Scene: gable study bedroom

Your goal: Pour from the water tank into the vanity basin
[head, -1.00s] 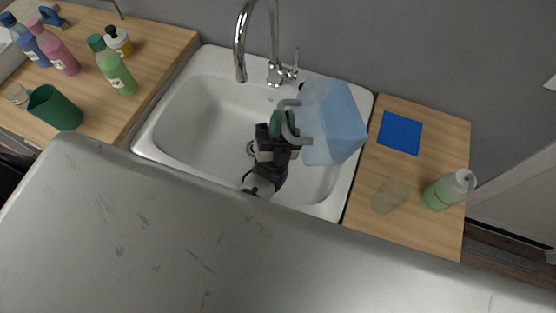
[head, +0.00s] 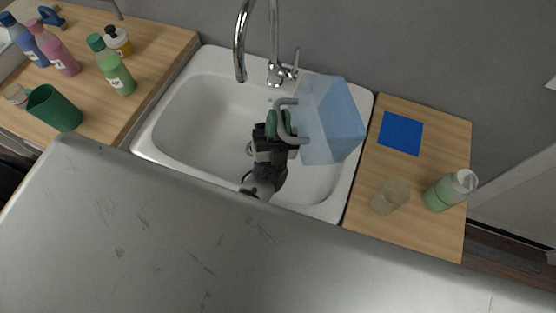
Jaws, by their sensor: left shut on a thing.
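The water tank (head: 332,122) is a translucent blue box with a grey handle (head: 284,122) on its left side. My left gripper (head: 279,126) is shut on that handle. It holds the tank, tilted, over the right part of the white vanity basin (head: 205,112). The tank covers part of the basin's right rim. No water stream can be made out, and I cannot tell how much water the tank holds. My right gripper is not in view.
A chrome faucet (head: 275,45) stands behind the basin, close to the tank. Right on the wooden counter are a blue square (head: 401,133), a clear cup (head: 389,197) and a green-liquid bottle (head: 440,193). Left are a green cup (head: 55,109) and several bottles.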

